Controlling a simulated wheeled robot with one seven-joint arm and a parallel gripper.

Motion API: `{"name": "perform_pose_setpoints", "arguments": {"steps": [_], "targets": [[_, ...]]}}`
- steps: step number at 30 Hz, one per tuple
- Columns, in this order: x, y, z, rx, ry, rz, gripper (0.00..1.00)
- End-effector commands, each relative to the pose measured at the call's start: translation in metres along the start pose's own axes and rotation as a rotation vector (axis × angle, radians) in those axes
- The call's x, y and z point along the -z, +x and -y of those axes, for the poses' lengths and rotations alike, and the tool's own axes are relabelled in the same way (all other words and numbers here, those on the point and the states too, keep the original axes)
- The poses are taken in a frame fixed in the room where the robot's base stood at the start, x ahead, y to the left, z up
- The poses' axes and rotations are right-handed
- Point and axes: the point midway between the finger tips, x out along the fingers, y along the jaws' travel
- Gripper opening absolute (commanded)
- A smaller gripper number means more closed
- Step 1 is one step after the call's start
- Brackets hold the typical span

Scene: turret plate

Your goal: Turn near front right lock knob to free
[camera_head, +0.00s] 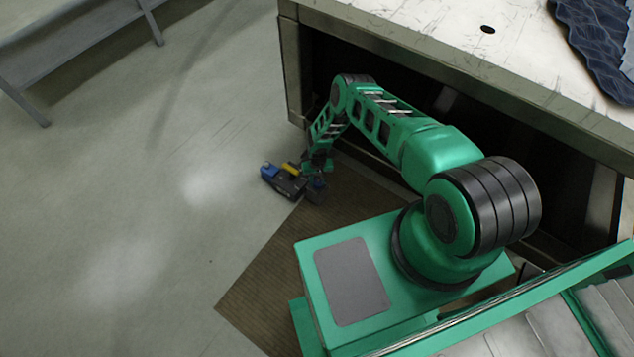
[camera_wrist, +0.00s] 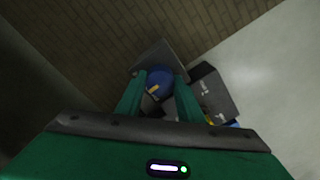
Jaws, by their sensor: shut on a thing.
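In the wrist view a round blue knob (camera_wrist: 159,78) with a small yellow mark sits between the two green fingers of my gripper (camera_wrist: 158,88). The fingers are shut on the knob's sides. A grey plate (camera_wrist: 150,55) shows just behind the knob. In the head view my gripper (camera_head: 317,180) is low near the floor, below the bench top, and the knob cannot be made out there. Which way the yellow mark counts as free or locked cannot be told.
A dark unit (camera_head: 287,182) with blue and yellow parts is beside my gripper, low over the floor; a dark box (camera_wrist: 214,92) is right of the fingers. A ribbed brown mat (camera_head: 262,295) lies below.

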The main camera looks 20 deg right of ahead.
Motion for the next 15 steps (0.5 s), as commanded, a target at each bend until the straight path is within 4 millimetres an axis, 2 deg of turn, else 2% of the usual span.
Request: {"name": "perform_pose_setpoints", "arguments": {"steps": [15], "targets": [[-0.0001,0.0001,0.0003,0.001,0.483,0.001,0.11]]}}
